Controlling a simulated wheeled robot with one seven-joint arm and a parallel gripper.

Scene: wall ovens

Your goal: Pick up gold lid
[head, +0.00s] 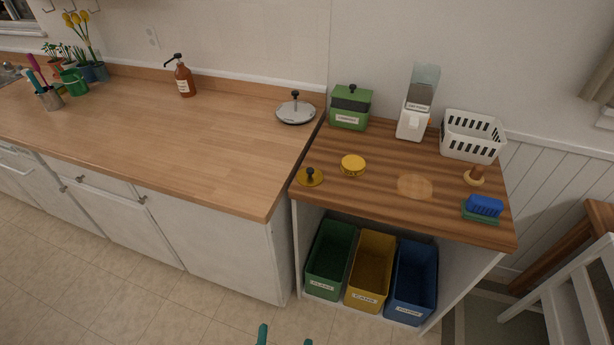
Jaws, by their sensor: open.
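The gold lid (317,181), a flat round disc with a dark knob, lies at the left front of the darker wooden side counter (380,205). A round yellow tin or jar lid (353,163) sits just right of it, apart from it. My gripper (284,339) shows only as two teal fingertips at the bottom edge of the head view. The fingertips are apart, with nothing visible between them, well in front of and lower in the picture than the gold lid. The rest of my gripper is out of frame.
A silver lid (290,115) lies on the long counter (160,125). A green canister (349,108), white dispenser (411,121), white basket (470,148) and blue brush (485,205) stand on the side counter. Green, yellow and blue bins (370,270) stand underneath. A white wooden frame (580,300) is at right.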

